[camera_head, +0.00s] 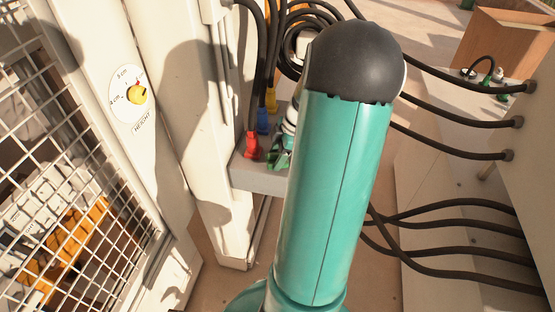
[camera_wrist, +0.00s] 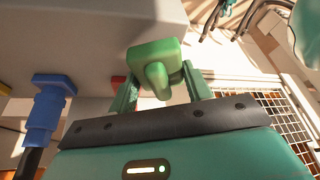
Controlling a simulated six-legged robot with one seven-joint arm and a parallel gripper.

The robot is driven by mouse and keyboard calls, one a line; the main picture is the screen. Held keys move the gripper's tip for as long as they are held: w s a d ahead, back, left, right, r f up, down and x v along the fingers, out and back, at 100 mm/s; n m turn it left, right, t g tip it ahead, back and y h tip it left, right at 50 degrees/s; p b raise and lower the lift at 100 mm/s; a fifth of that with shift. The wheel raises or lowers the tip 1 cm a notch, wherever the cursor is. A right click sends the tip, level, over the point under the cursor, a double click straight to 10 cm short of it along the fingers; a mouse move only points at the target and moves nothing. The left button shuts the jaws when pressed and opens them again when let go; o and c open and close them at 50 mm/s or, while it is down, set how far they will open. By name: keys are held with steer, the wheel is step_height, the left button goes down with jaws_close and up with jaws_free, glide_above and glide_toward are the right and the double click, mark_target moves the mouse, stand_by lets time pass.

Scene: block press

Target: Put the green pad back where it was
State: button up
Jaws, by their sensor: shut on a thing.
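In the wrist view a green block with a rounded stub (camera_wrist: 153,62) sits between the two green fingers of my gripper (camera_wrist: 160,82). I see no separate flat green pad, and I cannot tell if this block is it. My gripper is shut on the block. The block shows against the edge of a grey box (camera_wrist: 85,45); I cannot tell whether they touch. In the head view my teal arm hides most of the gripper. Only a bit of green shows beside the grey box (camera_head: 262,181).
Red (camera_head: 251,146), blue (camera_head: 263,121) and yellow (camera_head: 270,98) cable plugs stand on the box, left of my arm. The blue plug (camera_wrist: 46,110) is near in the wrist view. A wire-mesh panel (camera_head: 75,150) is at left; black cables (camera_head: 450,208) hang at right.

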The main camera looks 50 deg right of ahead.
steer(key=shift+f, duration=0.95)
steer(key=shift+s, duration=0.1)
steer(key=o, duration=0.9)
steer(key=shift+f, duration=0.1)
steer(key=shift+o, duration=0.2)
